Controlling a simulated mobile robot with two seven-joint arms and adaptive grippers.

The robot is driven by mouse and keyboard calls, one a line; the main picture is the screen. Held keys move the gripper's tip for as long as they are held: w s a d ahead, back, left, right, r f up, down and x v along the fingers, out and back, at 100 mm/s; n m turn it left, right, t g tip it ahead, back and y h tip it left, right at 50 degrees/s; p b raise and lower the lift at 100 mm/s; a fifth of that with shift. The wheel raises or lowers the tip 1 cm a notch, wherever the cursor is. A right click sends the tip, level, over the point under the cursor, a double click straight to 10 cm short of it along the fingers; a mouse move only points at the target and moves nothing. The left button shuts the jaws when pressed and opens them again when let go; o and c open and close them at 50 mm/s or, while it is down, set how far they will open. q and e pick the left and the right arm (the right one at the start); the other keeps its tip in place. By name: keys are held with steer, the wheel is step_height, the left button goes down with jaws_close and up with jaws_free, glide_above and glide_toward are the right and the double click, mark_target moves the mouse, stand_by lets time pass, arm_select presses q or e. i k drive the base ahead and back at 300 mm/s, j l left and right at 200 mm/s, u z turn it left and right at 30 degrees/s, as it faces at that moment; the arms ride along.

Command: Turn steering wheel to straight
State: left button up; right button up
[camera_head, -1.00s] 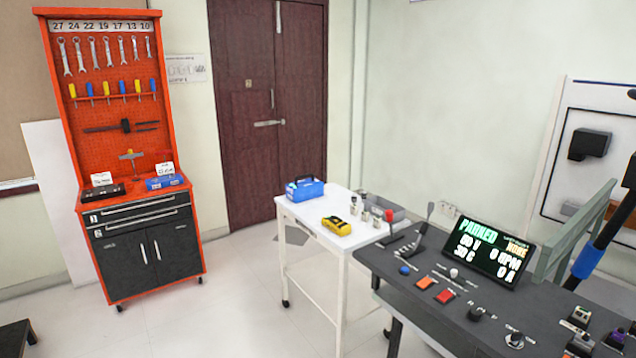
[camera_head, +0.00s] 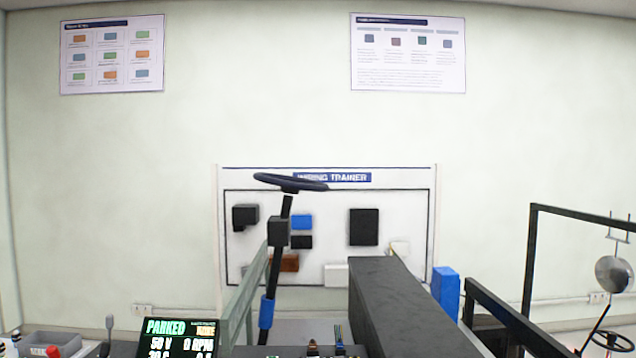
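The steering wheel (camera_head: 290,183) is black and shows nearly edge-on in the middle of the head view. It sits on top of a slanted black column with a blue sleeve (camera_head: 267,311) low down. How far the wheel is turned cannot be told at this angle. Neither of my grippers is in view, and nothing touches the wheel.
A display reading PARKED (camera_head: 178,338) stands at the lower left. A long dark beam (camera_head: 395,305) runs forward right of the column, with a blue block (camera_head: 446,293) beside it. A black frame (camera_head: 533,265) rises at the right. A wiring trainer board (camera_head: 328,208) stands behind.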

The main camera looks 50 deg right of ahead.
mark_target(289, 184)
steer(key=z, duration=1.4)
